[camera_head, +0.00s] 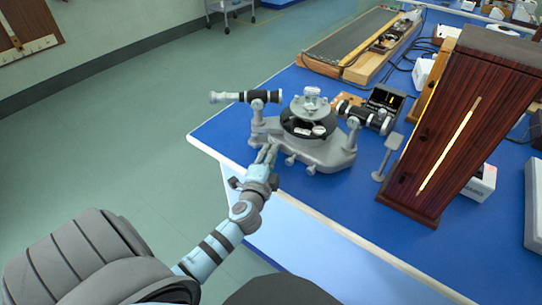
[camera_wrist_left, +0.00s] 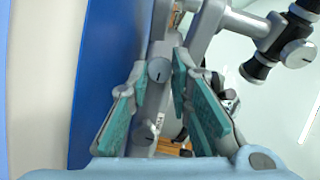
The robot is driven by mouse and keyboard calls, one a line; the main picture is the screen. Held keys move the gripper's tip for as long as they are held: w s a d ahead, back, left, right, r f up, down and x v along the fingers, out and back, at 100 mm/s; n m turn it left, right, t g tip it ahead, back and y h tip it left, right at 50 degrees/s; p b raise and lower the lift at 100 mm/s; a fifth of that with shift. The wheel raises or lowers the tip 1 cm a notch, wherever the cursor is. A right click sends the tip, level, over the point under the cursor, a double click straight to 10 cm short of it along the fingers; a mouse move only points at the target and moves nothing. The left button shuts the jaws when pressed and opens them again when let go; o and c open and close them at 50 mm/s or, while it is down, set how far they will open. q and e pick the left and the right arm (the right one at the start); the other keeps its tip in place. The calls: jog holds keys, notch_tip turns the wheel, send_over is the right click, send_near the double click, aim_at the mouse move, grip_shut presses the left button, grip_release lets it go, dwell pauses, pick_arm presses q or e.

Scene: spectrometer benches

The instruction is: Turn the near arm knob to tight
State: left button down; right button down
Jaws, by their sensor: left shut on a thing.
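The grey spectrometer (camera_head: 330,155) stands on the blue bench. Its black-and-silver tube (camera_head: 235,97) points left. My left gripper (camera_head: 267,153) reaches in at the spectrometer's near left side. In the left wrist view, the teal-padded fingers of the gripper (camera_wrist_left: 161,68) converge on a small round grey knob (camera_wrist_left: 158,70) with a dark mark on its face, and are shut on this near arm knob. In the head view the gripper hides this knob. Another round knob (camera_wrist_left: 298,54) shows at the right of the wrist view, clear of the fingers. My right gripper is not in view.
Other small knobs (camera_head: 290,160) stick out along the spectrometer's near edge. A dark wooden case (camera_head: 455,130) stands at right, with a grey stand (camera_head: 386,158) beside it. The blue bench (camera_head: 330,215) is clear in front. A long wooden-framed instrument (camera_head: 345,45) lies behind.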

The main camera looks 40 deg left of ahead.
pick_arm(q)
jog(key=c, duration=1.5)
grip_release()
jog(key=shift+o, duration=0.2)
